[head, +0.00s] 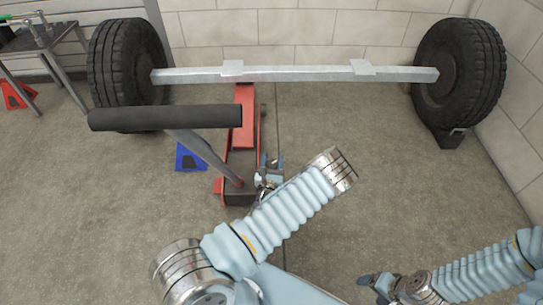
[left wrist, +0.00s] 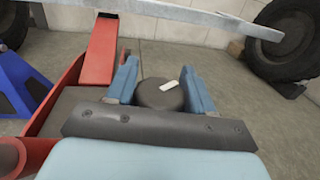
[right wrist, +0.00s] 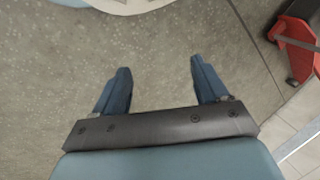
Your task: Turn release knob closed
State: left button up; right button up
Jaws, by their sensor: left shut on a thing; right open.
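The release knob (left wrist: 160,93) is a dark round knob with a white mark on its top, seen in the left wrist view. My left gripper (left wrist: 158,82) has one blue finger on each side of the knob and is shut on it. In the head view my left gripper (head: 270,170) is at the right side of the red floor jack (head: 243,135), near the foot of its handle; the knob itself is hard to make out there. My right gripper (right wrist: 160,85) is open and empty over bare floor; in the head view it is low at the right (head: 378,284).
The jack's long handle with a black grip (head: 165,117) leans over the jack. A metal axle beam (head: 300,74) with two tires (head: 128,75) (head: 460,75) spans the back. A blue jack stand (head: 190,160) is left of the jack.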

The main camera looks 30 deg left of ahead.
pick_arm(q)
jog(key=m+h+p, duration=0.1)
jog(key=h, duration=0.1)
jog(key=m+t+h+p, duration=0.1)
jog(key=m+h, duration=0.1)
jog(key=h, duration=0.1)
jog(key=shift+d+r+p, duration=0.1)
jog(key=shift+d+p, duration=0.1)
jog(key=shift+p, duration=0.15)
jog(key=shift+d+m+h+p, duration=0.2)
jog(key=shift+m+h+p, duration=0.5)
jog(key=shift+m+h, duration=0.8)
pick_arm(e)
jog(key=shift+s+a+r, duration=0.1)
jog(key=shift+a+r, duration=0.2)
jog(key=shift+r, duration=0.5)
jog(key=shift+s+a+r, duration=0.15)
jog(key=shift+a+r, duration=0.1)
jog(key=shift+r, duration=0.5)
jog(key=shift+s+a+r, duration=0.1)
jog(key=shift+a+r, duration=0.2)
jog(key=shift+r, duration=0.5)
pick_arm(q)
jog(key=shift+h, duration=0.5)
pick_arm(e)
jog(key=shift+r, duration=0.1)
pick_arm(q)
jog(key=o, duration=1)
jog(key=shift+c, duration=0.2)
jog(key=shift+w, duration=0.1)
